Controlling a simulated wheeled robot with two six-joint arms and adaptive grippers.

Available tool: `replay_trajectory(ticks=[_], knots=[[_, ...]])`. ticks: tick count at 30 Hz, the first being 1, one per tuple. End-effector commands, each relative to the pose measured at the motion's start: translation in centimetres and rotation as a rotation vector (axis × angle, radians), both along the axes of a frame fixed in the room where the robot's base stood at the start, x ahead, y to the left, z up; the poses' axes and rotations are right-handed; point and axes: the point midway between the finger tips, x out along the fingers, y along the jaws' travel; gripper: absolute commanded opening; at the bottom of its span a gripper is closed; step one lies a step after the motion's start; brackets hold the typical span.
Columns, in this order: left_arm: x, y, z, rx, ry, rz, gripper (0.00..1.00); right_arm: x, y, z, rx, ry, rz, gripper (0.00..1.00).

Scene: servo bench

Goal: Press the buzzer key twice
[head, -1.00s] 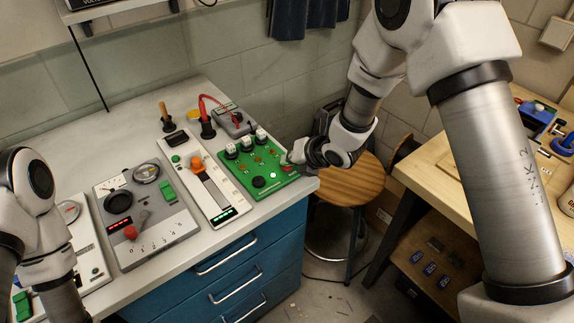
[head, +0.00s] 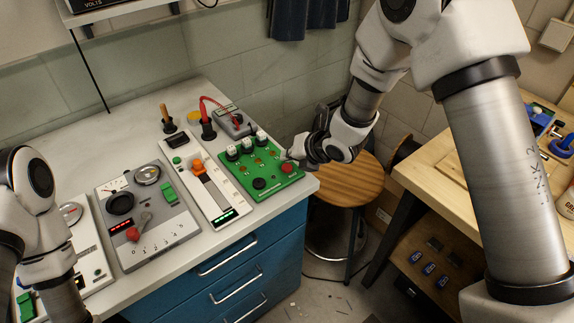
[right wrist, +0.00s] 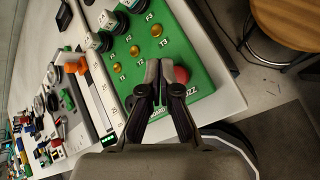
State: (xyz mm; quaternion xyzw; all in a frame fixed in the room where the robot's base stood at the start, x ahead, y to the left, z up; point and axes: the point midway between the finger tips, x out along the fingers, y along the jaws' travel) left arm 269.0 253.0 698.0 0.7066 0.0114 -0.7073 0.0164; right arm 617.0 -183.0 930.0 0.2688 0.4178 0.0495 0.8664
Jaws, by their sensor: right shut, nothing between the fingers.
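The buzzer key is a round red button (head: 287,168) at the near right corner of the green board (head: 245,184). It also shows in the right wrist view (right wrist: 181,75), beside letters partly hidden by a finger. My right gripper (head: 288,155) is shut and empty, its tips just behind and above the red key in the head view. In the right wrist view its fingertips (right wrist: 159,64) are together, just left of the key; they look apart from it. My left arm shows at the left edge, but its gripper is out of view.
The green board also has white-topped knobs, brass contacts and a black knob (head: 259,184). A slider panel (head: 213,197) and a grey dial panel (head: 150,239) stand to its left. A red cable post (head: 208,130) is behind. The bench edge and a wooden stool (head: 349,185) lie right.

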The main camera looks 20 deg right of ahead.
Motion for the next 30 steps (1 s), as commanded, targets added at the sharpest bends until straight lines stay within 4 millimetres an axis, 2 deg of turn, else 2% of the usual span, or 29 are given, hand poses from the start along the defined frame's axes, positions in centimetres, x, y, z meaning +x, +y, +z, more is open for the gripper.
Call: replay_trajectory(ticks=[3,13,30], knots=[[0.0,0.0,1.1,0.000,0.000,0.000,0.00,0.0,0.0,1.5,0.001,-0.001,-0.001,0.00],[0.0,0.0,3.0,0.000,0.000,0.000,0.00,0.0,0.0,4.6,0.001,0.000,-0.001,0.00],[0.0,0.0,2.9,0.000,0.000,0.000,0.00,0.0,0.0,4.6,0.000,0.000,0.000,0.00]])
